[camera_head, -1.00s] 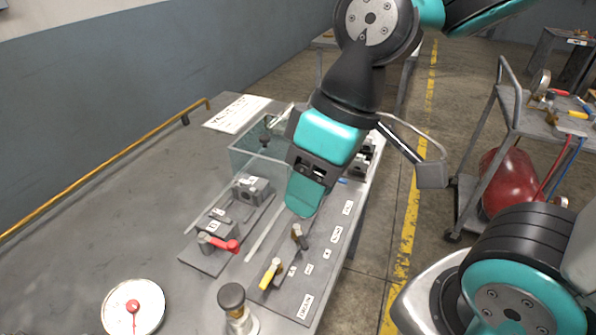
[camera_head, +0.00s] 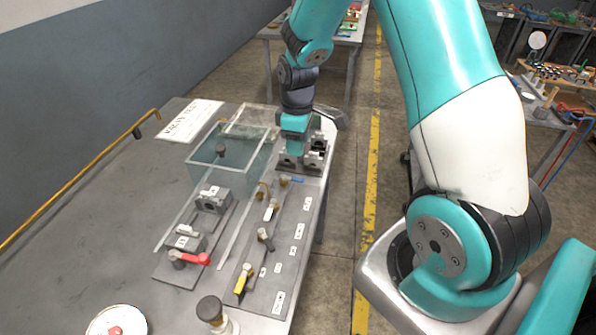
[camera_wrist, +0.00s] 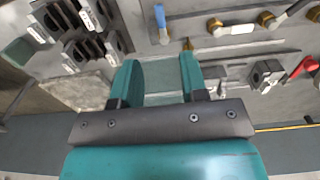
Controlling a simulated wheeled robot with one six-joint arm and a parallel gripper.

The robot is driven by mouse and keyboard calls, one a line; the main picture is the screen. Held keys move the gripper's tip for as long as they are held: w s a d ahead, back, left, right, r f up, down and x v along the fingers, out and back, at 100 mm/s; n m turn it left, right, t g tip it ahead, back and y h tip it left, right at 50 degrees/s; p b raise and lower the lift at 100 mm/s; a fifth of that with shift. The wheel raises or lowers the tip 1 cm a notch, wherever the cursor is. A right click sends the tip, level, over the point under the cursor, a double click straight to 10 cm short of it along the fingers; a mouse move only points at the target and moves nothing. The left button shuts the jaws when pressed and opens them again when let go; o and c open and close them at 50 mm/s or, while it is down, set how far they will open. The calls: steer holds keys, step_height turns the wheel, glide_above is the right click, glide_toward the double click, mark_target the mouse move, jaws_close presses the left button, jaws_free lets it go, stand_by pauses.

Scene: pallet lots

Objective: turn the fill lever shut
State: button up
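Several levers sit on the bench. In the head view a panel (camera_head: 275,262) carries a yellow lever (camera_head: 243,280), a dark lever (camera_head: 265,238), a white lever (camera_head: 270,212) and a blue lever (camera_head: 297,180). A red lever (camera_head: 194,258) is on a separate plate to the left. The labels are too small to read, so I cannot tell which is the fill lever. The wrist view shows the blue lever (camera_wrist: 161,24), white lever (camera_wrist: 236,29) and red lever (camera_wrist: 304,68). My gripper (camera_wrist: 160,80) is open and empty, beyond the panel's far end (camera_head: 293,150).
A clear tank (camera_head: 230,165) stands just left of my gripper. Dark clamp blocks (camera_head: 315,158) sit beside it at the bench's far right. A gauge (camera_head: 117,322) and a black-knobbed post (camera_head: 211,310) stand at the near end. The aisle right of the bench is open.

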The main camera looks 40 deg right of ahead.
mark_target(297, 179)
step_height(297, 179, down, 11)
steer(key=shift+r+p, duration=0.2)
steer(key=shift+p, duration=0.65)
jaws_close()
